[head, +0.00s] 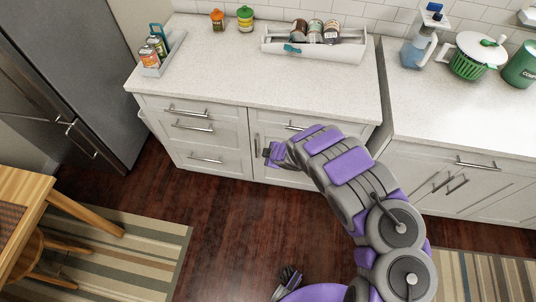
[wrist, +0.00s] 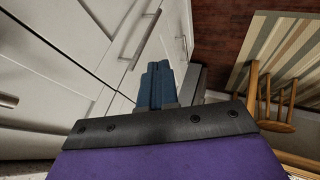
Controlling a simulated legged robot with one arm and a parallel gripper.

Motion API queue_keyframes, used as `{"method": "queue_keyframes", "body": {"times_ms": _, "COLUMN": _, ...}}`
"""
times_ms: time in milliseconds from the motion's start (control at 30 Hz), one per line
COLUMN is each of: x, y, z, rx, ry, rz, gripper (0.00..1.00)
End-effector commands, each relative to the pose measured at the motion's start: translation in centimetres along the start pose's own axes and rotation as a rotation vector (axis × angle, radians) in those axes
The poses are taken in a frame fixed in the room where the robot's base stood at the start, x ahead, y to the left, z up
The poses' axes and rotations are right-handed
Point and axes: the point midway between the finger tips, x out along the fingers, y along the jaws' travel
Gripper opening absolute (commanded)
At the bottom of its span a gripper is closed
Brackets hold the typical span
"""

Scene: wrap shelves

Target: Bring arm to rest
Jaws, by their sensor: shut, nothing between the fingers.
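My arm, grey with purple panels, reaches from the lower right of the head view toward the white cabinets. My gripper (head: 274,153) is at its far end, in front of the cabinet doors below the counter edge. In the wrist view my gripper (wrist: 157,82) shows as blue-grey fingers close together, with nothing between them. Whether it touches the cabinet front (head: 217,143) I cannot tell.
The white counter (head: 200,65) holds a long white caddy (head: 315,48) with cans, a smaller grey caddy (head: 162,53) and two jars. A fridge (head: 75,60) stands left. A wooden table (head: 20,200) is at the lower left. The dark floor (head: 225,215) is mostly clear.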

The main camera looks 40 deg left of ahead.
Motion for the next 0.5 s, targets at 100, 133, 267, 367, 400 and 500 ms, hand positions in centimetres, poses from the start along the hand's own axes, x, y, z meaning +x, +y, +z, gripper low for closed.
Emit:
{"method": "queue_keyframes", "body": {"times_ms": 100, "x": -1.38, "y": -0.04, "z": -0.07, "rx": -0.002, "ry": 0.001, "rz": -0.001, "gripper": 0.00}}
{"method": "queue_keyframes", "body": {"times_ms": 133, "x": -1.55, "y": -0.04, "z": -0.15, "rx": -0.002, "ry": 0.002, "rz": -0.001, "gripper": 0.00}}
{"method": "queue_keyframes", "body": {"times_ms": 267, "x": -1.71, "y": -0.13, "z": -0.48, "rx": -0.003, "ry": -0.001, "rz": -0.004, "gripper": 0.00}}
{"method": "queue_keyframes", "body": {"times_ms": 367, "x": -1.69, "y": -0.21, "z": -0.59, "rx": -0.003, "ry": -0.003, "rz": -0.006, "gripper": 0.00}}
{"method": "queue_keyframes", "body": {"times_ms": 400, "x": -1.65, "y": -0.24, "z": -0.60, "rx": -0.003, "ry": -0.004, "rz": -0.006, "gripper": 0.00}}
{"method": "queue_keyframes", "body": {"times_ms": 500, "x": -1.66, "y": -0.26, "z": -0.59, "rx": -0.002, "ry": -0.004, "rz": -0.006, "gripper": 0.00}}
